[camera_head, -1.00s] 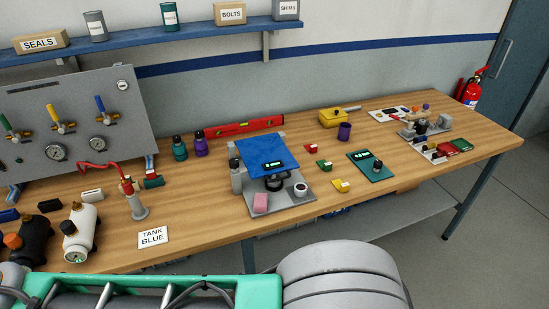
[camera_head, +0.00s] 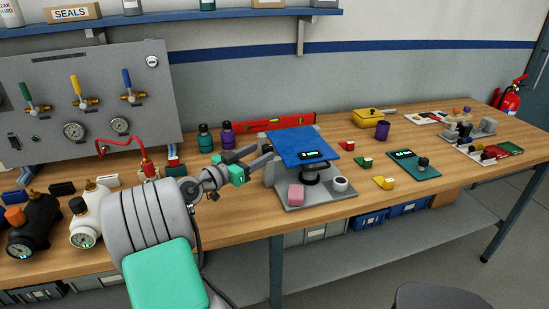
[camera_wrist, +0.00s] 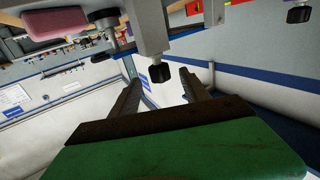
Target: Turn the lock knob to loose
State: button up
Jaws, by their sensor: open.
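A grey stand (camera_head: 325,192) carries a tilted blue plate (camera_head: 300,145) with a small lit display. My gripper (camera_head: 264,155) reaches in from the left, at the stand's left side. In the wrist view, my gripper (camera_wrist: 160,82) is open, its two fingers spread. A black knob (camera_wrist: 160,73) on the end of a grey block shows between the fingertips; I cannot tell whether they touch it. A second black knob (camera_wrist: 299,14) is at the upper right. I cannot tell from any marking which knob is the lock knob. In the head view, the gripper and stand hide the knob.
A red level (camera_head: 290,122) lies behind. A green device (camera_head: 413,164) is at the right.

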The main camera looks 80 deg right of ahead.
aim_at(272, 145)
jog(key=p+x, duration=0.1)
jog(key=x, duration=0.6)
jog(key=shift+s+d+r+p, duration=0.1)
jog(key=shift+d+r+p, duration=0.1)
jog(key=shift+p, duration=0.15)
jog(key=shift+c, duration=0.2)
grip_shut()
